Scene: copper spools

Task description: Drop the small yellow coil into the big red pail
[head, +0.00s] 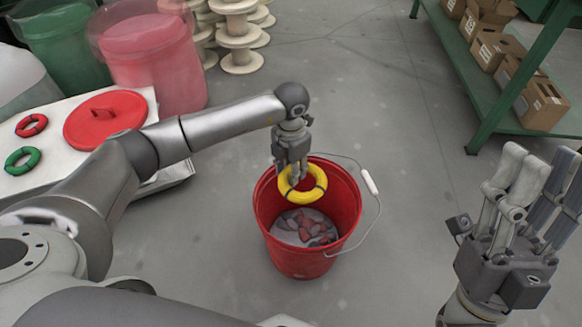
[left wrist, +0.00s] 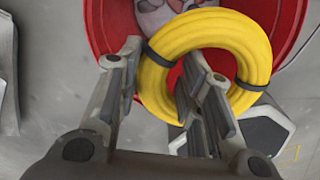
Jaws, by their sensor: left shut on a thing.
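The small yellow coil (head: 318,193), a ring with dark bands, hangs from my left gripper (head: 290,172), which is shut on its rim. The coil is over the mouth of the big red pail (head: 300,262), tilted, and its lower part overlaps the opening. In the left wrist view the fingers (left wrist: 158,68) straddle the left side of the coil (left wrist: 255,50), with the pail's red wall (left wrist: 97,25) beyond. The pail stands upright on the floor, with grey and reddish pieces inside. My right gripper (head: 520,190) is empty, its fingers spread, at the right.
The pail's wire handle with a white grip (head: 369,182) sticks out to the right. A green shelf (head: 470,85) with boxes stands at upper right.

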